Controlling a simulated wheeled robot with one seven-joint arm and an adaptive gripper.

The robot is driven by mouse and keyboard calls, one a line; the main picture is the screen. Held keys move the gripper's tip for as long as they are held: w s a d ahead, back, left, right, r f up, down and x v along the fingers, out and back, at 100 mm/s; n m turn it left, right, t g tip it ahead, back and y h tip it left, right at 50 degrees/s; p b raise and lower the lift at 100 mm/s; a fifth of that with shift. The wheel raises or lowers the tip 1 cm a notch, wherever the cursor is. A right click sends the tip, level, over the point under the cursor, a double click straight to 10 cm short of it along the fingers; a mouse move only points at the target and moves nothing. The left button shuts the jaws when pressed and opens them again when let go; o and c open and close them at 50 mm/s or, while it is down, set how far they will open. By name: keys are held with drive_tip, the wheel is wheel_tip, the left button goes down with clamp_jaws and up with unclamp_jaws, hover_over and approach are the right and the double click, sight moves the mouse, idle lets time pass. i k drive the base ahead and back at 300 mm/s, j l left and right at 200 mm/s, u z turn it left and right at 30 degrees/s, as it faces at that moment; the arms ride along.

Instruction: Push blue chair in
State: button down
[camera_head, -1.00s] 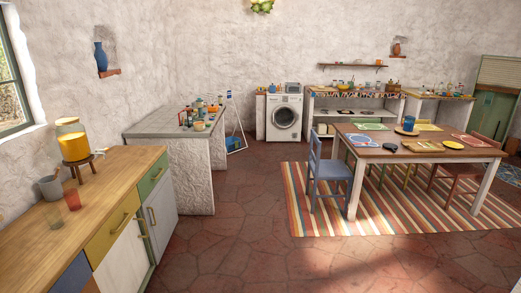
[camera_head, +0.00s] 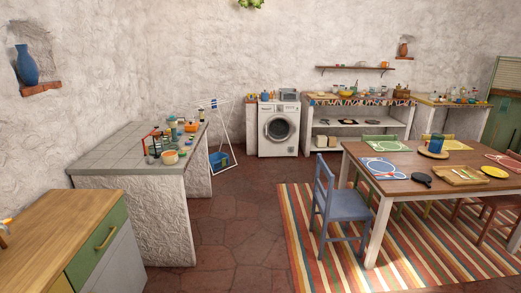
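The blue chair (camera_head: 346,208) stands upright on the striped rug at the left end of the wooden dining table (camera_head: 408,166). Its backrest is at the left and its seat faces the table. The seat's right edge is close to the table's near left leg; I cannot tell how far the seat reaches under the top. My gripper is not in view.
The striped rug (camera_head: 303,230) lies under the table. Open stone floor (camera_head: 235,235) runs between the chair and the white plaster counter (camera_head: 125,177). A wooden cabinet (camera_head: 60,240) stands at the near left. A washing machine (camera_head: 278,130) stands at the back.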

sight(346, 205)
drive_tip(key=i+j, duration=0.1)
drive_tip(key=i, duration=2)
drive_tip(key=i+j+z, duration=0.1)
drive_tip(key=i+z, duration=0.35)
drive_tip(key=i+j+z, duration=0.25)
drive_tip(key=i+z, duration=0.2)
drive_tip(key=i+j+z, duration=0.9)
drive_tip(key=j, duration=0.15)
